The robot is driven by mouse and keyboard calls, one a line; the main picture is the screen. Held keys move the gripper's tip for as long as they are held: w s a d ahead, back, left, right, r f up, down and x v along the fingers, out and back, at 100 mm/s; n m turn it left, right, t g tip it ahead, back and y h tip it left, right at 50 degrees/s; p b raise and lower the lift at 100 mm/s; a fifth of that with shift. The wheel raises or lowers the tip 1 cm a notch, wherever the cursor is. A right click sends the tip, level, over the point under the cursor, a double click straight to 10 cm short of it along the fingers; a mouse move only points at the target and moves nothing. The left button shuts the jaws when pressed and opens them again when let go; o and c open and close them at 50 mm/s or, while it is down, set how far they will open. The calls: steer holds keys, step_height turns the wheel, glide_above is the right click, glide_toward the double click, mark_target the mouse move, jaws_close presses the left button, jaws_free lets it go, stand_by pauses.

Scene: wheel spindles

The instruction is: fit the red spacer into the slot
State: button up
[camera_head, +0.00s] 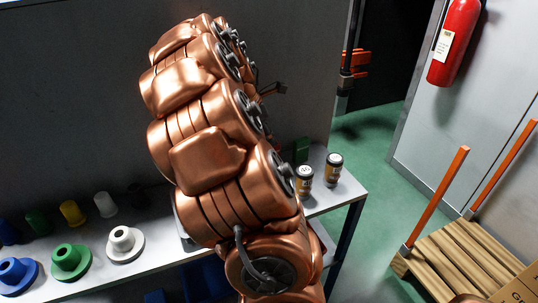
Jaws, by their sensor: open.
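My copper-coloured arm rises through the middle of the view and covers much of the bench. A small dark part with prongs, which looks like the tip of my gripper (275,88), shows past the arm's right side. It looks open, and I see nothing between the prongs. The rest of the gripper is hidden behind the arm. I see no red spacer and no slot; the arm may hide them. Flanged parts in blue (17,274), green (70,261) and white (124,243) stand along the front of the bench at left.
Smaller blue, green, yellow (72,213) and white (105,204) parts stand behind them on the grey bench (150,259). Two cans (304,179) (334,167) stand near its right end. A wooden pallet (455,258) with orange posts and a fire extinguisher (454,42) are at right. Green floor lies between.

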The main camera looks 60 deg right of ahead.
mark_target(274, 149)
steer(key=shift+p+x, duration=0.75)
steer(key=shift+x, duration=2.8)
jaws_close()
